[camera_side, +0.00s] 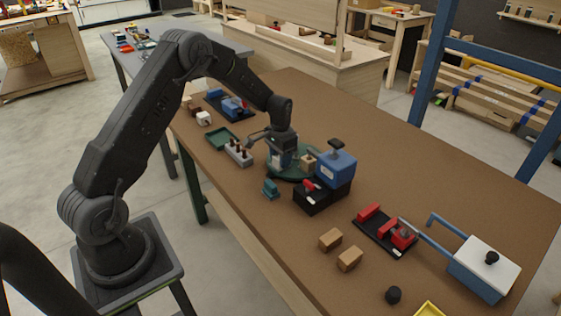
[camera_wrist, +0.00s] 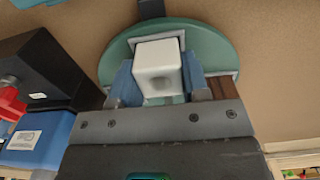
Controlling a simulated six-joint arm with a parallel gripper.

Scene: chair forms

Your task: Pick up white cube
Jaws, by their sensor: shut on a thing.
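The white cube (camera_wrist: 158,62) sits between the two blue fingers of my gripper (camera_wrist: 157,84) in the wrist view. My gripper is shut on it, with a finger against each side. Below the cube is a round green disc (camera_wrist: 218,48) with a pale square outline on it. I cannot tell whether the cube touches the disc. In the side view my gripper (camera_side: 281,160) points down over the green disc (camera_side: 276,172), and the cube is mostly hidden by the fingers there.
A blue and black vise (camera_side: 337,168) stands close to the right of my gripper. A grey holder with several pegs (camera_side: 238,154) and a green tray (camera_side: 221,138) are to the left. A wooden block (camera_side: 308,161) is beside my gripper. Another white block (camera_side: 203,118) lies farther left.

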